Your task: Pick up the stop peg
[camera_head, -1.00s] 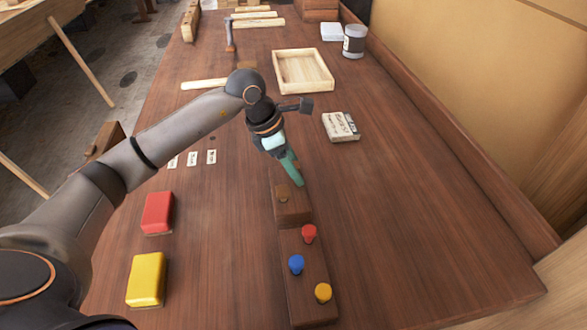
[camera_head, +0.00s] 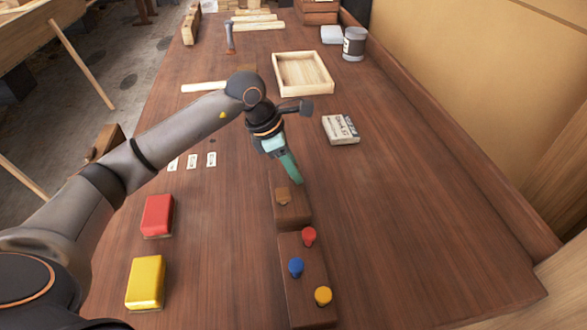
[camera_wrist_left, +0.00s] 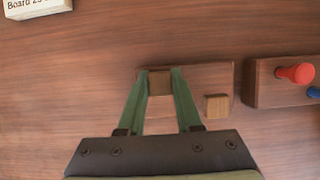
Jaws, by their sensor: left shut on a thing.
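My left gripper (camera_head: 295,178) reaches down over the far end of a brown wooden block (camera_head: 302,215). In the left wrist view its green fingers (camera_wrist_left: 161,76) are shut on a small brown wooden piece (camera_wrist_left: 159,84), which I take to be the stop peg. The fingers hide this piece in the head view. I cannot tell whether it is clear of the block. A second small wooden peg (camera_head: 283,197) stands on the same block; it also shows in the left wrist view (camera_wrist_left: 217,106), right of the fingers. My right gripper is not in view.
A near block (camera_head: 300,265) carries red (camera_head: 309,234), blue (camera_head: 296,266) and yellow (camera_head: 323,294) pegs. Red (camera_head: 158,214) and yellow (camera_head: 146,281) boxes lie left. A small box (camera_head: 341,129) and a tray (camera_head: 330,88) lie beyond.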

